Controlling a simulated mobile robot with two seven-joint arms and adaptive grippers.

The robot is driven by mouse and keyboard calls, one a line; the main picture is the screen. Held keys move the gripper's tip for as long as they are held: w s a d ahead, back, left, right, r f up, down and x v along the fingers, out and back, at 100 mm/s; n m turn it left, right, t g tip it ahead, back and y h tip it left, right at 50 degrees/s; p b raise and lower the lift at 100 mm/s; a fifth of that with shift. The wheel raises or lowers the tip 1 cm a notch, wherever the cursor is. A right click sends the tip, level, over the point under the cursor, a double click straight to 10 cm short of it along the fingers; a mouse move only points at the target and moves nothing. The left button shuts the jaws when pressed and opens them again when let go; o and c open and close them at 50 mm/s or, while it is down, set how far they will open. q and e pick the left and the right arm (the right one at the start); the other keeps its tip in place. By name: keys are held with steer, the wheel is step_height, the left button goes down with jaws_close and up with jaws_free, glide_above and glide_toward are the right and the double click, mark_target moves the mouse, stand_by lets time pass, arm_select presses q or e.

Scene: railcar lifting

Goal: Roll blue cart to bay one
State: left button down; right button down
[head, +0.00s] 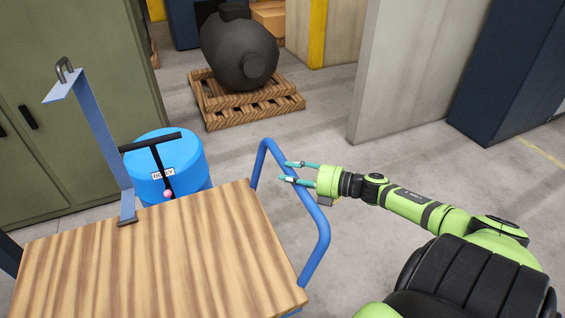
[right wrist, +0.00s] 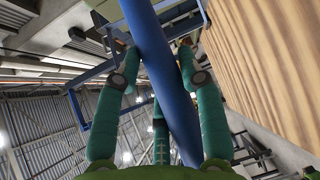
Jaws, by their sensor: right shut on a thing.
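The blue cart (head: 150,262) has a striped wooden deck and blue tube frames, and stands at the lower left of the head view. Its blue push handle (head: 322,228) rises at the deck's right end. My right gripper (head: 288,171) is at the upper part of this handle and is shut on it. In the right wrist view the blue tube (right wrist: 160,70) runs between the teal fingers (right wrist: 156,62), with the wooden deck (right wrist: 262,60) to the right. My left gripper is not in view. No bay marking can be made out.
A blue drum (head: 185,155) stands just behind the cart, near a green cabinet (head: 75,80). A dark round vessel (head: 238,50) sits on a wooden pallet (head: 250,108) farther back. A pale wall panel (head: 400,75) stands at the upper right. Grey floor is clear between the handle and the pallet.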

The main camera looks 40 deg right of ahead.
steer(key=shift+s+d+r, duration=0.1)
steer(key=shift+s+d, duration=0.15)
steer(key=shift+d, duration=0.7)
steer(key=c, duration=0.7)
jaws_free()
steer(key=shift+c, duration=0.2)
steer(key=v, duration=1.2)
